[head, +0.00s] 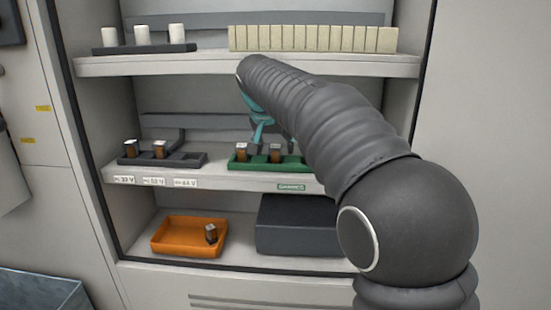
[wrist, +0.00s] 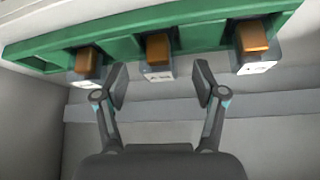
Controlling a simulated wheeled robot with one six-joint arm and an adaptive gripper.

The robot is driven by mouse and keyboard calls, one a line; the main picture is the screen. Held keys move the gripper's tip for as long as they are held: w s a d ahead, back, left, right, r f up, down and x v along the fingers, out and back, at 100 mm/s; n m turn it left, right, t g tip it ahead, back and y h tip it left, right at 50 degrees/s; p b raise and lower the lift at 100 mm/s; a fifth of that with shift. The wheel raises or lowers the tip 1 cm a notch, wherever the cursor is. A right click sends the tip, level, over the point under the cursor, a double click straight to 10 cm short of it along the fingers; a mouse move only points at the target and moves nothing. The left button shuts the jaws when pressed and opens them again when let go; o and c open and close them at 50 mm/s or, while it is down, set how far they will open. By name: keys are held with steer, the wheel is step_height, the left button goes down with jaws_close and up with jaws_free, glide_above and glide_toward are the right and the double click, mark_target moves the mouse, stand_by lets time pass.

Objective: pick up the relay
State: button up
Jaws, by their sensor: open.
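The green tray (head: 262,166) on the middle shelf holds relays with brown-orange tops and pale, clear-looking bodies. Two show in the head view, a left one (head: 241,152) and another (head: 275,153); my arm covers the tray's right end. The wrist view shows three relays in the green tray (wrist: 202,38): one (wrist: 86,62), a middle one (wrist: 157,52) and another (wrist: 252,42). My gripper (wrist: 161,84) is open and empty, its fingers spread below the middle relay in the picture, roughly in line with it. In the head view my gripper (head: 258,138) is over the green tray, partly hidden.
A dark tray (head: 185,160) with two similar relays stands left on the same shelf. Below are an orange bin (head: 170,238) with one dark piece (head: 210,234) and a dark box (head: 297,226). The upper shelf (head: 205,66) holds white cylinders and a row of cream blocks.

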steer(key=shift+w+d+f, duration=0.1)
steer(key=shift+w+f, duration=0.25)
steer(key=shift+f, duration=0.2)
steer(key=shift+c, duration=0.2)
jaws_close()
